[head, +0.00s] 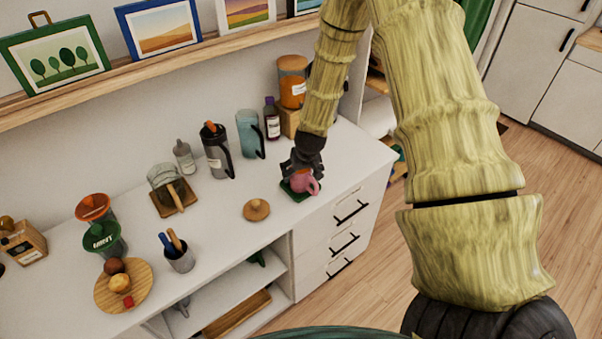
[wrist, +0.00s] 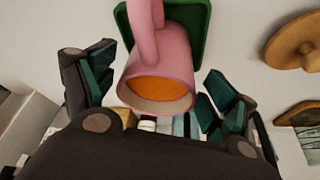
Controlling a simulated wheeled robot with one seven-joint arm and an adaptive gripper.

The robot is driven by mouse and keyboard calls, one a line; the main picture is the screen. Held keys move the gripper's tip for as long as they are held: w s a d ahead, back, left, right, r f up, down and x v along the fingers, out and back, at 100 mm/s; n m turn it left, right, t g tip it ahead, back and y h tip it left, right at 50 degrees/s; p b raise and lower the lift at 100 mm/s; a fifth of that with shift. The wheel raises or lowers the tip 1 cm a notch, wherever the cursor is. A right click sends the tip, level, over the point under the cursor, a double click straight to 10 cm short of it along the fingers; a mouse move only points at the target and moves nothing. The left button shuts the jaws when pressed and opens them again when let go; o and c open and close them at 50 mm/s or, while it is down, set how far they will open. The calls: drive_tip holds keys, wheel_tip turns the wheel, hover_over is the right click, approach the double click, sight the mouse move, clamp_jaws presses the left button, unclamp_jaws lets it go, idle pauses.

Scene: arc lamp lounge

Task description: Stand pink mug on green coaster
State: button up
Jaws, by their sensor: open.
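The pink mug (head: 303,183) stands on the green coaster (head: 290,193) near the right end of the white counter. In the wrist view the mug (wrist: 165,75) shows its rim, its handle and an orange inside, with the green coaster (wrist: 200,20) behind its base. My gripper (head: 303,166) is just above and around the mug. In the wrist view its dark fingers (wrist: 158,95) are spread on both sides of the mug, with gaps between them and its wall. The mug looks upright. Part of the coaster is hidden by the mug.
A round wooden lidded thing (head: 256,210) lies left of the coaster. A teal pitcher (head: 249,134), a grey pitcher (head: 216,152) and a dark bottle (head: 271,119) stand behind. The counter's front edge is close, above drawers (head: 345,225). The counter between is clear.

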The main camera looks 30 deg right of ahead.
drive_tip(key=b+v, duration=0.3)
drive_tip(key=v, duration=0.8)
